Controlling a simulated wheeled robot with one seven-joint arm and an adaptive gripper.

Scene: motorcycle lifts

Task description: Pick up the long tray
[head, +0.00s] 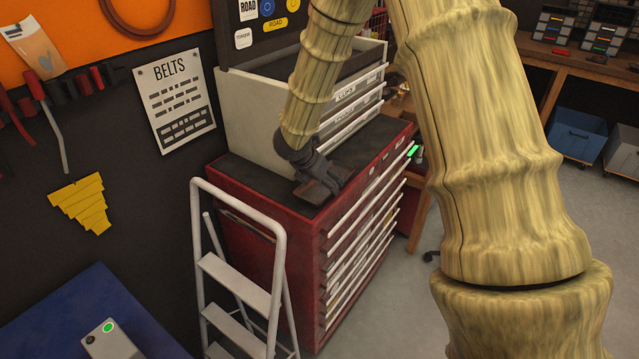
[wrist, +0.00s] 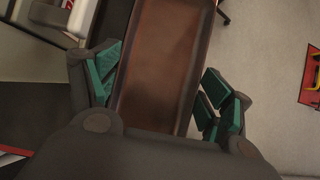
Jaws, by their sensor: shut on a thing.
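The long tray (wrist: 162,60) is brown with a raised rim and runs up through the wrist view between the green-padded fingers of my gripper (wrist: 158,88). My gripper is shut on it, with one finger at each long side. In the head view, my gripper (head: 329,180) is low over the black top of the red tool cabinet, near its front edge. Part of the brown tray (head: 312,192) shows there under the fingers; the rest is hidden by the gripper. I cannot tell whether the tray touches the cabinet top.
The red cabinet (head: 262,228) has several drawers with pale handles. A grey drawer box (head: 250,112) stands on it behind my gripper. A white stepladder (head: 240,283) stands in front at left. Open floor (head: 400,300) lies to the right of the cabinet.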

